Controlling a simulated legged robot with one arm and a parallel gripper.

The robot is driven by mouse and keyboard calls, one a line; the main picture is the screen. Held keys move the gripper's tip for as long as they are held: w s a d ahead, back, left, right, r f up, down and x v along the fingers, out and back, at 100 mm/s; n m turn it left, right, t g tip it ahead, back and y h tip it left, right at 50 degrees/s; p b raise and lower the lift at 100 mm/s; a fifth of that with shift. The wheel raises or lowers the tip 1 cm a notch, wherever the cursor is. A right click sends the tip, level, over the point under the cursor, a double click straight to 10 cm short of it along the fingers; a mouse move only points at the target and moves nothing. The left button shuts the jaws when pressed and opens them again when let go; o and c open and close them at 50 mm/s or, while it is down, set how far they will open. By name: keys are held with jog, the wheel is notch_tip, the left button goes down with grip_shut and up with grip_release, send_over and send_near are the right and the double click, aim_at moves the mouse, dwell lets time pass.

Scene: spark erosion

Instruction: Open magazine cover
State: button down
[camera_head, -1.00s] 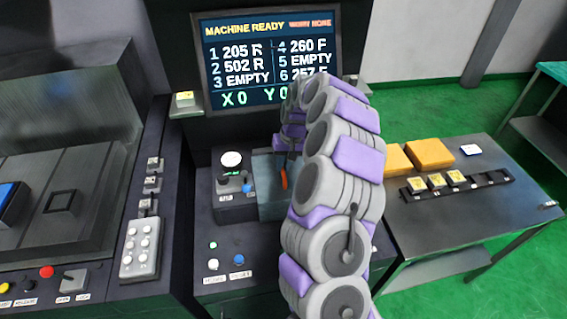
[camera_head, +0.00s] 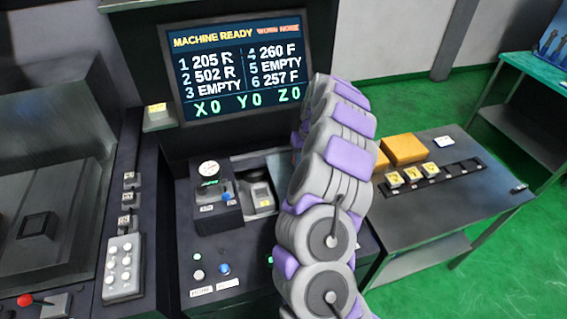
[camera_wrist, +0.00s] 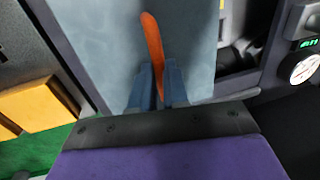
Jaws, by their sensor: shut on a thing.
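The magazine cover (camera_wrist: 100,45) is a pale blue-grey panel that fills the middle of the wrist view. Its upright orange handle (camera_wrist: 152,38) stands between the blue fingers of my gripper (camera_wrist: 160,75), which are shut on it. In the head view a strip of the cover (camera_head: 279,167) shows left of my arm, which hides my gripper and the handle. The magazine opening (camera_head: 240,168) is partly uncovered left of the cover, with a grey block-like part (camera_head: 261,197) inside.
The control screen (camera_head: 236,65) stands behind. A gauge box (camera_head: 212,185) sits left of the opening. At right a side table (camera_head: 430,215) carries orange blocks (camera_head: 404,149) and a black rack (camera_head: 462,168) with several yellow pieces. Green floor lies beyond.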

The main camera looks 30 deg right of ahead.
jog(key=shift+s+d, duration=0.2)
jog(key=shift+d, duration=0.3)
jog(key=shift+s+d, duration=0.15)
jog(key=shift+d, duration=0.35)
jog(key=c, duration=1.1)
grip_release()
jog(key=d+r, duration=0.1)
jog(key=r, duration=0.4)
jog(key=d+r+p, duration=0.1)
jog(key=r, duration=0.5)
jog(key=d+r, duration=0.1)
jog(key=r, duration=0.5)
jog(key=shift+s+d+p, duration=0.2)
jog(key=shift+s+p, duration=0.15)
jog(key=shift+p, duration=0.05)
